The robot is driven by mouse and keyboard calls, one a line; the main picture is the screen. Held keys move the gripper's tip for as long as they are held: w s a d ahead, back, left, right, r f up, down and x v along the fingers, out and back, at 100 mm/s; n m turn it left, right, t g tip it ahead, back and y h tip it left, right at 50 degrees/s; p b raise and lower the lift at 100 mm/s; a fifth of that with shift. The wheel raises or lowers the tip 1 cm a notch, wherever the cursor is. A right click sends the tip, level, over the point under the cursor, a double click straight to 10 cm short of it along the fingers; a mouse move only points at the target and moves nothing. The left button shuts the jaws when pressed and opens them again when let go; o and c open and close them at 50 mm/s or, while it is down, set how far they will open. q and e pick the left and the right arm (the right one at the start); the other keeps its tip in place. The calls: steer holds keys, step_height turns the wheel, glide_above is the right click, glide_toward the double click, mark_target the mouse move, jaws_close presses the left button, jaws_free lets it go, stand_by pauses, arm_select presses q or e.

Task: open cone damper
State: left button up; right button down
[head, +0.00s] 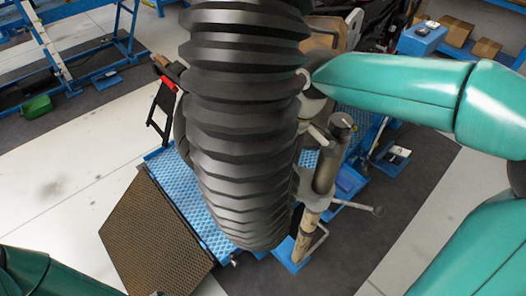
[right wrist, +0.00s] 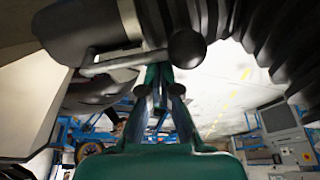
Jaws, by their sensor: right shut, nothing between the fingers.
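A big black ribbed hose (head: 238,130) fills the middle of the head view and also shows at the top right of the right wrist view (right wrist: 282,35). In the right wrist view, a dark cylindrical body (right wrist: 85,32) carries a metal lever (right wrist: 112,64) with a black ball knob (right wrist: 187,47). I cannot tell for sure which part is the cone damper. My right gripper (right wrist: 158,72) is shut and empty, its fingertips close to the lever just left of the knob; contact is unclear. The hose area hides this gripper in the head view. My left gripper is out of view.
A grey upright cylinder (head: 328,165) with a side rod ending in a knob (head: 378,211) stands right of the hose. Below lie a blue platform (head: 190,200) and a brown ramp (head: 150,240). Clear pale floor (head: 60,180) lies at the left.

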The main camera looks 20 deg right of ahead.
step_height(320, 180, up, 9)
steer(key=shift+a+r, duration=0.15)
steer(key=shift+a, duration=0.15)
stand_by(0.4)
steer(key=shift+w, duration=0.2)
steer(key=shift+s, duration=0.1)
